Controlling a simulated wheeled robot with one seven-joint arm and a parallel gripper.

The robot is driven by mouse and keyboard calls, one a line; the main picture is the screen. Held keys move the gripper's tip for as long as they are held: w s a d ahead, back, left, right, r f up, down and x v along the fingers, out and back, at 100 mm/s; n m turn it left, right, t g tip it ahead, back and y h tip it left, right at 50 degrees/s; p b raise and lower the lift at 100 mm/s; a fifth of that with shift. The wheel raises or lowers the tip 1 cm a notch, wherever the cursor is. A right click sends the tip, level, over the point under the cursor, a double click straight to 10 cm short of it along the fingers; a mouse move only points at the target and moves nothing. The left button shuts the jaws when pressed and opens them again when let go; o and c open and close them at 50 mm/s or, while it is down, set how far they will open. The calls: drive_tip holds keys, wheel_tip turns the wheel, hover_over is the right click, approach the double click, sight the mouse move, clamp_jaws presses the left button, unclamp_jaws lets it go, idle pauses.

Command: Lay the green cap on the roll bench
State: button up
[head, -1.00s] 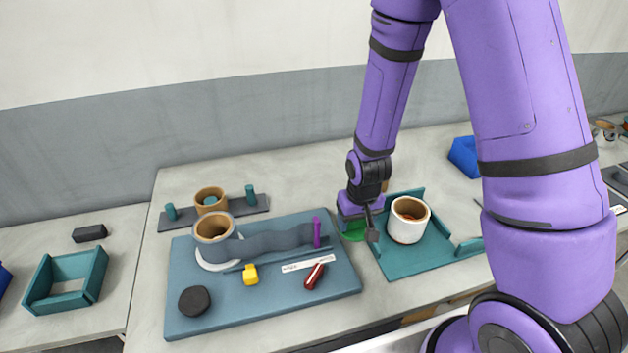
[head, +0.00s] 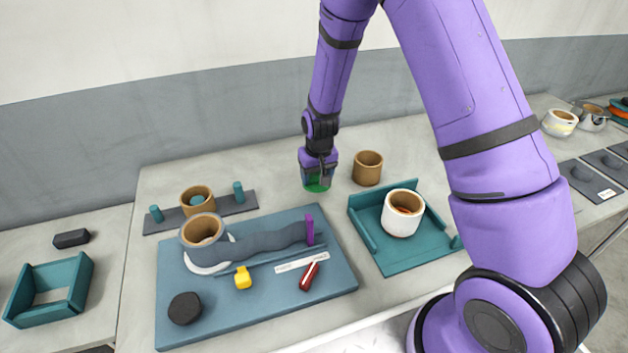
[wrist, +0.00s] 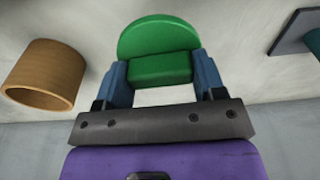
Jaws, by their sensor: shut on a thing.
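My gripper (head: 318,172) is shut on the green cap (head: 317,187), behind the right rear corner of a blue board (head: 255,302). In the wrist view the cap (wrist: 158,38) sits between the two blue fingers (wrist: 160,75), with a rounded top and a flat block. Whether it touches the pale tabletop below, I cannot tell. The blue board bears a grey film strip (head: 265,242) and a roll in a grey ring (head: 202,230). No label shows which surface is the roll bench.
A brown roll (head: 367,168) stands just right of my gripper. A dark rack (head: 225,207) with teal posts and another roll lies to the left. Bare table (head: 270,175) lies between rack and gripper.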

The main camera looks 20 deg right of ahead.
sight(314, 181)
drive_tip(key=shift+w+a, duration=0.1)
drive_tip(key=shift+w, duration=0.75)
drive_tip(key=shift+f, duration=1.8)
drive_tip(key=shift+f, duration=0.15)
drive_tip(key=o, duration=0.9)
